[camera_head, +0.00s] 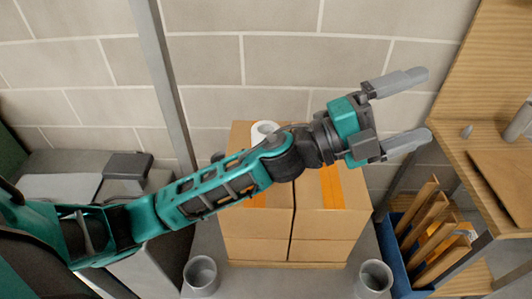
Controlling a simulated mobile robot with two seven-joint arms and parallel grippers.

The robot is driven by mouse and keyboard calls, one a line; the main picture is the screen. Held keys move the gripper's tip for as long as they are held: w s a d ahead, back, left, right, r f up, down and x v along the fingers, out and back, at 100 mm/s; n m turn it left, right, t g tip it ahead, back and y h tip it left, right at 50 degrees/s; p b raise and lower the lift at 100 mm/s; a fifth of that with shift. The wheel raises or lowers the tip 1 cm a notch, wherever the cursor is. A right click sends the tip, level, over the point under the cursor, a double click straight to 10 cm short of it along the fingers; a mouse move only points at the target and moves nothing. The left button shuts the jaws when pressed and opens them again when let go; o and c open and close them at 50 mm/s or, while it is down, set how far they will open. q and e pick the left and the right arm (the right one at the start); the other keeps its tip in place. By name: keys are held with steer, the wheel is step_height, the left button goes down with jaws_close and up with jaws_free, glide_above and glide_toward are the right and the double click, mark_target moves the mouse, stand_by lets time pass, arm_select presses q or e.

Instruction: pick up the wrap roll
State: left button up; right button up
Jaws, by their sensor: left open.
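A white roll (264,130), seemingly the wrap roll, stands upright at the back of the cardboard boxes (258,250). Its round top with a hole shows, while my left forearm hides its lower part. My left gripper (426,103) is open and empty, its grey fingers pointing right. It is well to the right of the roll, over the right side of the boxes, with its tips past their edge. My right gripper is not in view.
A wooden shelf unit (490,75) stands at the right with a grey cylinder (520,122) on it. Below is a blue bin (398,268) with wooden slats. Grey round containers stand at the left (201,275) and right (374,278) of the boxes. A block wall (290,60) closes the back.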

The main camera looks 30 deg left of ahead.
arm_select(q)
steer(key=s+d+f+m+g, duration=0.1)
steer(key=s+d+m+g, duration=0.2)
steer(key=m+g, duration=0.75)
steer(key=m+g+y, duration=0.2)
steer(key=m+y, duration=0.4)
steer(key=y, duration=1.3)
glide_toward(266, 138)
steer(key=w+a, duration=0.2)
steer(key=w, duration=0.1)
step_height(266, 138, down, 13)
steer(key=shift+s+d, duration=0.2)
steer(key=shift+s, duration=0.15)
steer(key=shift+f, duration=0.1)
steer(key=shift+c, duration=0.2)
steer(key=c, duration=1.3)
steer(key=shift+o, duration=0.2)
steer(key=shift+r, duration=0.2)
